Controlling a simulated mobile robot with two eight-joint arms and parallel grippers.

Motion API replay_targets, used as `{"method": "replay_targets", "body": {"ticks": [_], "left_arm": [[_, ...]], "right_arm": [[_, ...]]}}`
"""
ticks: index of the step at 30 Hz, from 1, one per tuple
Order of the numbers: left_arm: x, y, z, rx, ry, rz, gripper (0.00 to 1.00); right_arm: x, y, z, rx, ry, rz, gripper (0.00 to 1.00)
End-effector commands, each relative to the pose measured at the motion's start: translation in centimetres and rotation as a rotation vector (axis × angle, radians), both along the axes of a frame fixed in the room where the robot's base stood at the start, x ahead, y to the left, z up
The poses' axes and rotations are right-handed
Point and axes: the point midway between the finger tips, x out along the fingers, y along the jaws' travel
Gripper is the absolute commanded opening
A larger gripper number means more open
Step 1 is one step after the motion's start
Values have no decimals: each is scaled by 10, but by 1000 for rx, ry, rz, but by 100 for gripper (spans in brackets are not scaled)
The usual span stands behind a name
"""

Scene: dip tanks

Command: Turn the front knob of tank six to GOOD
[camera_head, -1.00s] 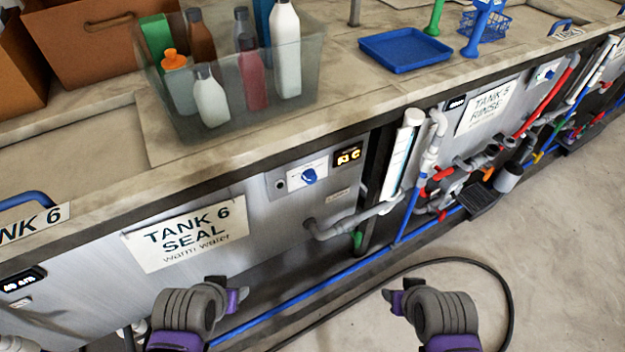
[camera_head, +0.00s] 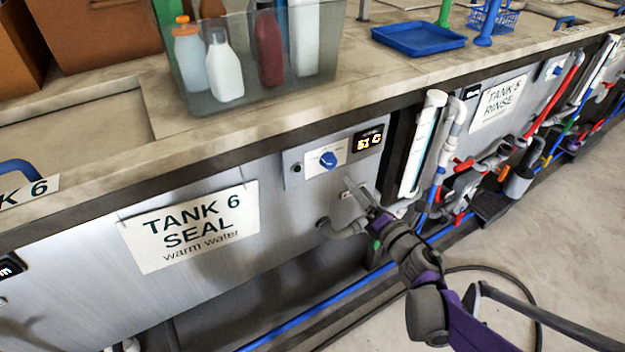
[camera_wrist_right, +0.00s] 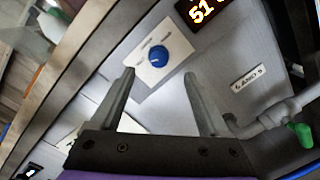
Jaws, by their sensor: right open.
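The blue front knob (camera_head: 328,159) of tank six sits on a white dial plate (camera_head: 340,154) beside a lit display, on the grey panel to the right of the "TANK 6 SEAL" sign (camera_head: 195,226). My right gripper (camera_head: 358,192) is just below and right of the knob, reaching toward the panel. In the right wrist view its two fingers (camera_wrist_right: 160,95) are apart and empty, and the knob (camera_wrist_right: 159,53) shows beyond the fingertips, apart from them. The dial's lettering is too small to read. My left gripper is not in view.
The worktop edge overhangs above the knob. A clear bin (camera_head: 330,92) of bottles and a blue tray (camera_head: 418,46) stand on the worktop.

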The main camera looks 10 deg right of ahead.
Motion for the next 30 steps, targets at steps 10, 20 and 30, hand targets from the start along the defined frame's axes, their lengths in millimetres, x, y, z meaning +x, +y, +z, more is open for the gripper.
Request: {"method": "replay_targets", "body": {"ticks": [10,20,30], "left_arm": [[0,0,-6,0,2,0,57],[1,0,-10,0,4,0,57],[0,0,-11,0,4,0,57]], "right_arm": [[36,16,-7,-51,-13,40,79],[90,33,-6,-50,-13,37,79],[104,37,-6,-49,-12,35,79]]}}
